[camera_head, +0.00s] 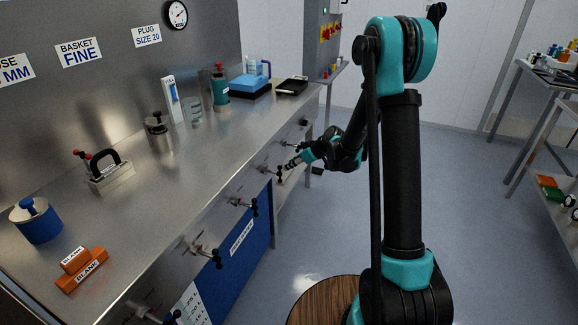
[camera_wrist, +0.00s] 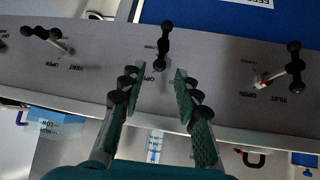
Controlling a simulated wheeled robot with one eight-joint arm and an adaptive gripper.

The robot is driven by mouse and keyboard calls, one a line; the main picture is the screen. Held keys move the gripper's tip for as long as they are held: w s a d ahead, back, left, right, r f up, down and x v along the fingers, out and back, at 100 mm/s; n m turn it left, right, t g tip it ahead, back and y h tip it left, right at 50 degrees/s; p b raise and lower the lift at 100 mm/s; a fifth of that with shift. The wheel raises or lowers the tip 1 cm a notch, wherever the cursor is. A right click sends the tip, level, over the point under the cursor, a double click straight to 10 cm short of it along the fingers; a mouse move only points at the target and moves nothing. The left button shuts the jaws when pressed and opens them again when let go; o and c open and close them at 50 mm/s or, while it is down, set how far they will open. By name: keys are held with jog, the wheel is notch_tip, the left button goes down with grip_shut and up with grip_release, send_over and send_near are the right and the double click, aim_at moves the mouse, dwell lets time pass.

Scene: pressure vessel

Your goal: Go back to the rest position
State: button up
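My gripper (camera_head: 293,163) is at the end of my teal and black arm, close to the front panel of the steel bench in the head view. In the wrist view my gripper (camera_wrist: 154,78) has its two dark padded fingers apart, with nothing between them. A black valve handle (camera_wrist: 163,45) is just beyond the fingertips, roughly in line with the gap. It looks apart from both fingers.
The steel bench (camera_head: 150,200) runs along the left, with black valve handles (camera_head: 208,254) sticking out of its front. Blue-handled pot (camera_head: 38,222), orange blanks (camera_head: 82,268) and a black tray (camera_head: 292,86) stand on it. Floor (camera_head: 480,200) to the right is clear up to a rack (camera_head: 545,120).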

jog(key=s+d+r+m+h, duration=0.2)
jog(key=s+d+r+m, duration=0.1)
jog(key=s+d, duration=0.4)
jog(key=s+d+r+m+h, duration=0.25)
jog(key=s+d, duration=0.25)
jog(key=s, duration=0.4)
jog(key=s+d+f+m+h, duration=0.1)
jog(key=s+d+m, duration=0.2)
jog(key=s, duration=0.6)
jog(key=s+d+f+m+h, duration=0.1)
jog(key=s+d+m+h, duration=0.1)
jog(key=s+d, duration=0.5)
jog(key=shift+s+d+f+m+g, duration=0.35)
jog(key=shift+s+m, duration=0.3)
jog(key=shift+s, duration=0.6)
jog(key=shift+a+h, duration=0.15)
jog(key=shift+h, duration=0.1)
